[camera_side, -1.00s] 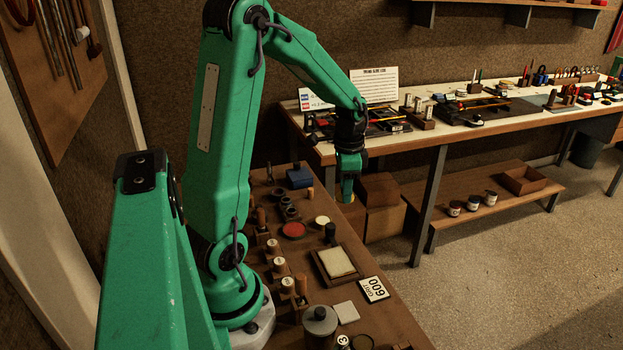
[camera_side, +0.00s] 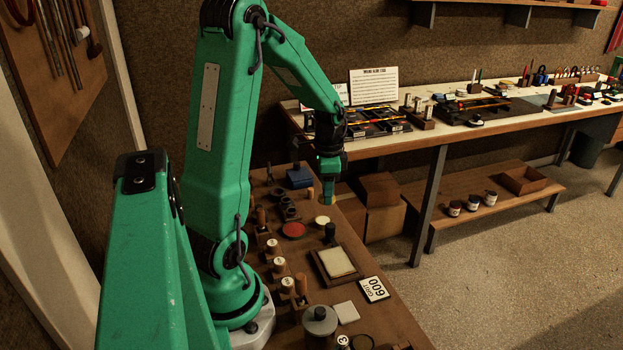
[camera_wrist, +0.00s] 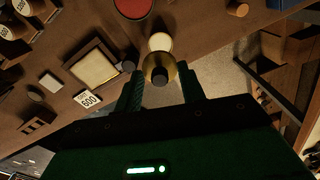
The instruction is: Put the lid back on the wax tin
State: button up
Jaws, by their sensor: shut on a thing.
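The wax tin (camera_side: 322,222) is open on the bench, its round pale cream wax showing. It also shows in the wrist view (camera_wrist: 160,42), just beyond the fingertips. My gripper (camera_side: 327,198) is shut on the lid (camera_wrist: 150,80), a round brass disc with a dark knob between my fingers in the wrist view. The lid is above the bench, apart from the tin, and in the wrist view it overlaps the tin's near edge. In the side view the lid is small and hard to make out.
A red round pad (camera_side: 293,230) lies left of the tin. A dark bottle-like post (camera_side: 330,232) stands close beside it. A blue box (camera_side: 299,178) and a wooden peg (camera_side: 310,193) are behind. A framed cream pad (camera_side: 337,262) and a card (camera_side: 373,289) lie nearer the camera.

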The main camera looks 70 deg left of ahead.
aim_at(323, 221)
jog(key=shift+s+a+f, duration=0.15)
jog(key=shift+s+a, duration=0.1)
jog(key=shift+s, duration=0.05)
jog(key=shift+f, duration=0.1)
jog(key=shift+f, duration=3.05)
jog(key=shift+f, duration=0.2)
dwell(0.4)
jog(key=o, duration=1.3)
jog(key=shift+c, duration=0.3)
jog(key=shift+d, duration=0.15)
jog(key=shift+c, duration=0.3)
